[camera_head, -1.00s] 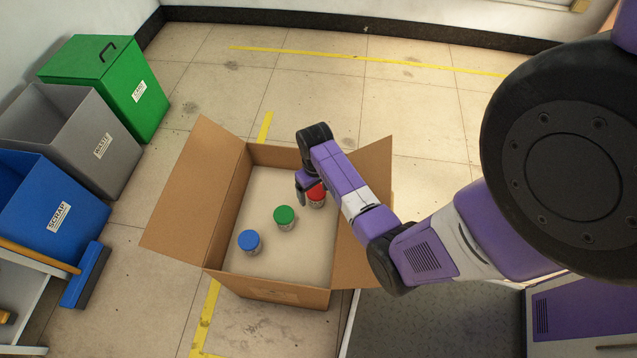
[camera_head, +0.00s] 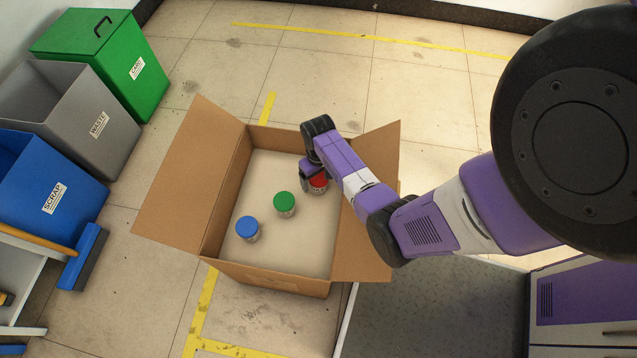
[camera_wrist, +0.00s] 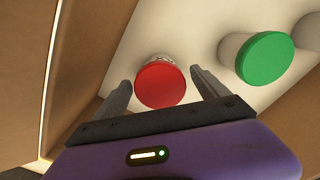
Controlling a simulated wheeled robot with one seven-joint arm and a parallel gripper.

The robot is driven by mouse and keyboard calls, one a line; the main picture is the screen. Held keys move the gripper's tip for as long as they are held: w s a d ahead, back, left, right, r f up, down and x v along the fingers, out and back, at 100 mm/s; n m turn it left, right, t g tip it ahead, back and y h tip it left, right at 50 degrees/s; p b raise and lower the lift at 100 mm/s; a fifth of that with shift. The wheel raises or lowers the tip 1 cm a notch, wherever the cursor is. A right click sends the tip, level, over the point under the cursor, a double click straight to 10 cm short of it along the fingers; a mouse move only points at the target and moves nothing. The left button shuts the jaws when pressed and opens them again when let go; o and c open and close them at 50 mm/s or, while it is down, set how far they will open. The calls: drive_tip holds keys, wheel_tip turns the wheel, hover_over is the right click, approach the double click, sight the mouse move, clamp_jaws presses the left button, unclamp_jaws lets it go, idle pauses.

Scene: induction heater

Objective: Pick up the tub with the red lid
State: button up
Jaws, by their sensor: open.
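The tub with the red lid (camera_head: 318,184) stands upright in the open cardboard box, near its right wall. My arm partly hides it in the head view. In the wrist view the red lid (camera_wrist: 161,84) shows between the two fingers of my gripper (camera_wrist: 163,90), with a gap on both sides. My gripper is open and empty, and its fingers reach down beside the tub. In the head view my gripper (camera_head: 307,173) is mostly hidden by my wrist.
A tub with a green lid (camera_head: 284,202) and a tub with a blue lid (camera_head: 247,228) stand to the left in the cardboard box (camera_head: 227,200). The box's flaps are folded outward. Green, grey and blue bins (camera_head: 48,185) stand at the left.

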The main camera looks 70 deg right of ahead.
drive_tip(key=c, duration=1.8)
wheel_tip(320, 180, up, 20)
drive_tip(key=p, duration=0.6)
